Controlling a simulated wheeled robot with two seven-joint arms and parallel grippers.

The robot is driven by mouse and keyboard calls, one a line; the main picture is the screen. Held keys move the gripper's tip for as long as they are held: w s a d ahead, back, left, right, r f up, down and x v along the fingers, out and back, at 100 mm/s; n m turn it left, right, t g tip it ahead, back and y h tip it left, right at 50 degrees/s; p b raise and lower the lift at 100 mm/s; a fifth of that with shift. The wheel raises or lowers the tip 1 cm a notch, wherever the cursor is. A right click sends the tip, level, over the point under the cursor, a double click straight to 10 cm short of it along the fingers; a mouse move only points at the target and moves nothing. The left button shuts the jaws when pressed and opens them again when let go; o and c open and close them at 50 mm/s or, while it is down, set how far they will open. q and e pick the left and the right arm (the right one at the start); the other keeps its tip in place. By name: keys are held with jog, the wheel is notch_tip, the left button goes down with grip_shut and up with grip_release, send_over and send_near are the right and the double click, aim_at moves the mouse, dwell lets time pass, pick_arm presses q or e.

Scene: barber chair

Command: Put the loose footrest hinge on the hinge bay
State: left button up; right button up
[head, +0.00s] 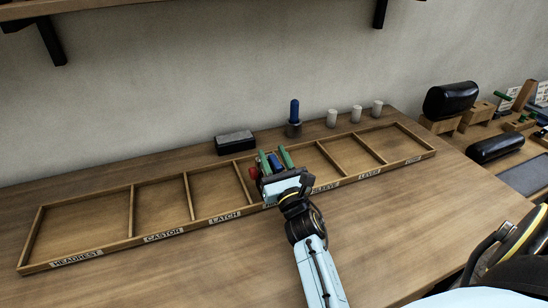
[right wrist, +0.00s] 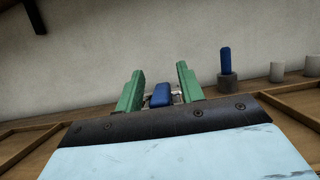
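My right gripper (head: 275,158) is over the middle bays of the wooden tray (head: 120,240). Its two green fingers stand apart, and they also show in the right wrist view (right wrist: 159,88). A small blue piece with grey parts beside it (right wrist: 160,95) sits between the fingers; it may be the hinge. I cannot tell whether the fingers press on it or whether it rests on the tray. A red knob-like part (head: 254,172) shows at the gripper's left side. The gripper hides most of the bay under it and its label, just right of LATCH. My left gripper is not in view.
A black block (head: 235,142), a blue-handled piece in a dark holder (head: 294,120) and three pale cylinders (head: 357,114) stand behind the tray. Black cushions (head: 451,100) and wooden blocks lie at the right. The table in front of the tray is clear.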

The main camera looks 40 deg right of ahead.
aim_at(280, 170)
jog(key=shift+r+p, duration=0.3)
jog(key=shift+p, duration=0.05)
jog(key=b+v, duration=0.1)
jog(key=v, duration=0.5)
jog(key=shift+s+f, duration=0.3)
jog(key=shift+s+a+f, duration=0.1)
jog(key=shift+s+a, duration=0.05)
jog(key=shift+s, duration=0.25)
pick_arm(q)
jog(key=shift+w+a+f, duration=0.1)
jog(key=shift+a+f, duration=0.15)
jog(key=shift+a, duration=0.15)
